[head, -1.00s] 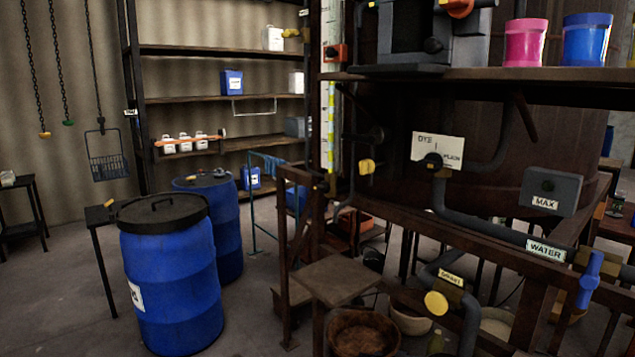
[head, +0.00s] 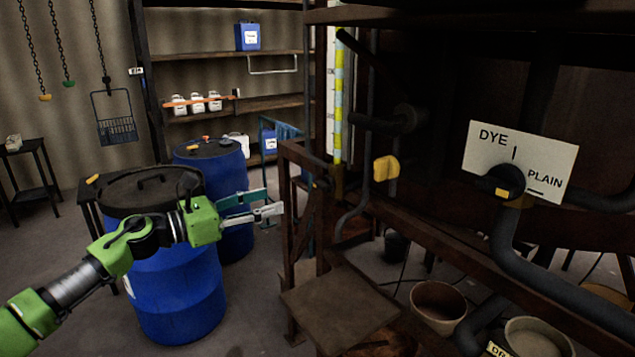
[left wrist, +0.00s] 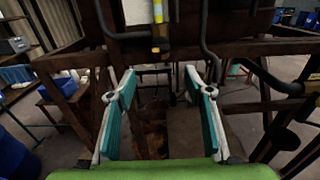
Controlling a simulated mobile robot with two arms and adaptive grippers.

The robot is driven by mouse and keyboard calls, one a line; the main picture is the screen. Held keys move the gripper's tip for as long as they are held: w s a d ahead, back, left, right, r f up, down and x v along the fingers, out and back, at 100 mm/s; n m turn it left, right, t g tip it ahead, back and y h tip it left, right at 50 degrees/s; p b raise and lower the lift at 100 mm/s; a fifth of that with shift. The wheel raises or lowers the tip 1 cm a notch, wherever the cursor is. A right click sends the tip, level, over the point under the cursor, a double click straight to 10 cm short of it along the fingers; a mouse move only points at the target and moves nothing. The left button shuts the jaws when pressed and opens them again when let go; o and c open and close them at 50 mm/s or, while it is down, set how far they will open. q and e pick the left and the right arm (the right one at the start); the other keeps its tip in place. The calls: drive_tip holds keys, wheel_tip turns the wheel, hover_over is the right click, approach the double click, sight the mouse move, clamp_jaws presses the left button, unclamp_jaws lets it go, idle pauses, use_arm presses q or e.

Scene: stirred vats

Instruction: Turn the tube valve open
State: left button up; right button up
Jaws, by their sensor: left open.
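The tube's lower end also shows at the top of the left wrist view (left wrist: 158,14). My left gripper (head: 272,202) is open and empty, left of and lower than the yellow handle in the head view, clearly apart from it. In the left wrist view its teal fingers (left wrist: 160,88) are spread wide with nothing between them. My right gripper is out of view.
A DYE/PLAIN plate with a black knob (head: 510,180) is at the right. A brown wooden platform (head: 340,305) juts out below the frame. Blue barrels (head: 180,305) stand behind my left arm. A rusty post (head: 300,215) stands right of the gripper.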

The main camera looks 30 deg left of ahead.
use_arm(q)
drive_tip(key=w+d, duration=0.1)
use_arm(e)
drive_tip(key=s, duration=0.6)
use_arm(q)
approach(317, 187)
drive_tip(key=x, duration=0.3)
drive_tip(key=shift+w+d+r+p, duration=0.2)
drive_tip(key=shift+w+r+p, duration=0.05)
drive_tip(key=shift+w+p, duration=0.25)
drive_tip(key=shift+p+x, duration=0.55)
drive_tip(key=shift+x, duration=0.45)
drive_tip(key=shift+w+d+p, duration=0.25)
drive_tip(key=shift+w+p, duration=0.15)
drive_tip(key=shift+w, duration=0.25)
drive_tip(key=shift+w+d+f, duration=0.2)
drive_tip(key=shift+w+d, duration=0.1)
drive_tip(key=shift+w, duration=0.15)
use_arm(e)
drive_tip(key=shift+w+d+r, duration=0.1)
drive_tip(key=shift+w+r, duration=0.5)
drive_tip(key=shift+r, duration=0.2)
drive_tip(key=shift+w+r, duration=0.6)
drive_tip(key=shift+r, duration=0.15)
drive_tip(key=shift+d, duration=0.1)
use_arm(q)
drive_tip(key=c, duration=1.1)
